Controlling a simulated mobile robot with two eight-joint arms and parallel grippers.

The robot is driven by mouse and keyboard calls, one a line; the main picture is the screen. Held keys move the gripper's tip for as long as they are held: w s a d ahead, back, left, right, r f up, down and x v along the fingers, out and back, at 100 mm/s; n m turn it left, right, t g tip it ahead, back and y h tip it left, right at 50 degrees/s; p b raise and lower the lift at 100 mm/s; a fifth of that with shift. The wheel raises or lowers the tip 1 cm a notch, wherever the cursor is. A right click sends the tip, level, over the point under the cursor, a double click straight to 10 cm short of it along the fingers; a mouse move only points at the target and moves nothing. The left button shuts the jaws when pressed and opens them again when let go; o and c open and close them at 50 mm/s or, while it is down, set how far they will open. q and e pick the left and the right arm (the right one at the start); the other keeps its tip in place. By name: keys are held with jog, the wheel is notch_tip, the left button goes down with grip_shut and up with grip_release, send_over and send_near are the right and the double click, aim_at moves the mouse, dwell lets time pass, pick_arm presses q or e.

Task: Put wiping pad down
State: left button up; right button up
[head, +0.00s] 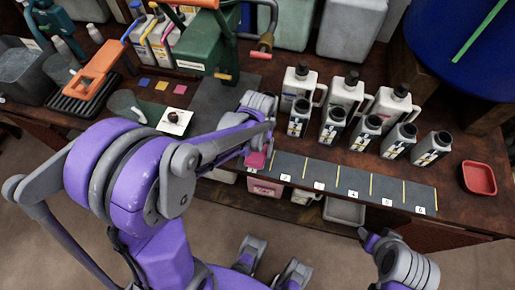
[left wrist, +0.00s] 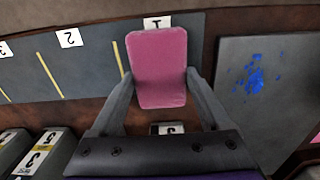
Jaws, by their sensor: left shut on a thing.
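The wiping pad, a pink block, is in my left gripper (left wrist: 160,98). In the left wrist view the pad (left wrist: 158,65) sits between the two grey fingers, above the end of a dark strip (left wrist: 87,72) near its label 1. Whether it touches the strip I cannot tell. In the head view the pad (head: 256,160) shows small at the left end of the strip (head: 353,184), below my left gripper (head: 262,148). Part of my right arm shows at the lower right; its fingers are not clear.
Several bottles (head: 398,140) stand behind the strip. A red tray (head: 478,178) lies at the right. A grey board with a blue stain (left wrist: 255,82) lies beside the pad. A green press-like device (head: 208,55) and an orange-handled tool (head: 92,70) stand at the back left.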

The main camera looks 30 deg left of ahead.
aim_at(257, 151)
pick_arm(q)
jog(key=shift+f, duration=0.2)
jog(key=o, duration=1)
jog(key=shift+o, duration=0.2)
jog(key=shift+r, duration=0.15)
jog(key=shift+r, duration=0.35)
notch_tip(257, 151, up, 11)
jog(key=p, duration=0.2)
jog(key=s+d+m+t, duration=0.2)
jog(key=s+t, duration=0.3)
jog(key=s, duration=0.6)
jog(key=shift+s+d+f+m, duration=0.3)
jog(key=shift+d+f, duration=0.15)
jog(key=shift+d, duration=0.25)
